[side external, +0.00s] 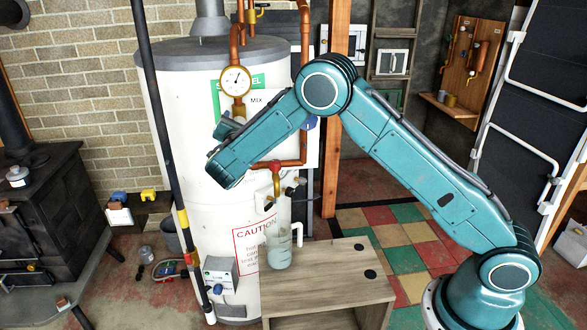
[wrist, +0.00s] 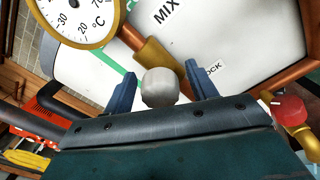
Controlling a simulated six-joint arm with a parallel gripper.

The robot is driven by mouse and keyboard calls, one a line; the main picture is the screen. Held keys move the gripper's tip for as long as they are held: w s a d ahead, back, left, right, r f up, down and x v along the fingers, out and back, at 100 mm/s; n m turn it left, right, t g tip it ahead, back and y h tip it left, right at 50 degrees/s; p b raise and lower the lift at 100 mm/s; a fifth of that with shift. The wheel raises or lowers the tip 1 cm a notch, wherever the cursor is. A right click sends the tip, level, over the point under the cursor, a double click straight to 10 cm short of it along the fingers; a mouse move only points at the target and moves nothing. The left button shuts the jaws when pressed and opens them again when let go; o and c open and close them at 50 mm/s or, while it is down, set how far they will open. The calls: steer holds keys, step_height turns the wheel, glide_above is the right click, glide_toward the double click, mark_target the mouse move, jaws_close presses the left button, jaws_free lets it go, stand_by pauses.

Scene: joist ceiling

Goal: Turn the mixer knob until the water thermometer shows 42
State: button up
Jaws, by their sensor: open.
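The pale grey mixer knob (wrist: 160,88) sits between the two blue fingers of my gripper (wrist: 161,84) in the wrist view. The fingers are open, with a visible gap to the knob on each side. In the side view my forearm hides the knob, and a blue finger shows in front of the white tank (side external: 190,200). The round brass-rimmed thermometer (side external: 237,80) is on the copper pipe above. Its °C dial (wrist: 75,18) is cut off in the wrist view, and I cannot read its value.
A clear jug (side external: 279,245) with some water stands on a wooden table (side external: 330,290) below a red-handled tap (side external: 276,178). The red handle (wrist: 290,108) is at right in the wrist view. A striped dark pole (side external: 165,130) stands left of the tank, and a black stove (side external: 50,220) further left.

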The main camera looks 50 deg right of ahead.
steer(key=shift+s+a, duration=0.1)
steer(key=v, duration=1.3)
steer(key=shift+s+a, duration=0.15)
steer(key=shift+s, duration=0.05)
steer(key=shift+r, duration=0.1)
steer(key=n, duration=0.5)
steer(key=shift+s+a, duration=0.1)
steer(key=x, duration=1.3)
steer(key=shift+w+d, duration=0.25)
steer(key=shift+w, duration=0.05)
steer(key=shift+c, duration=0.3)
steer(key=c, duration=0.9)
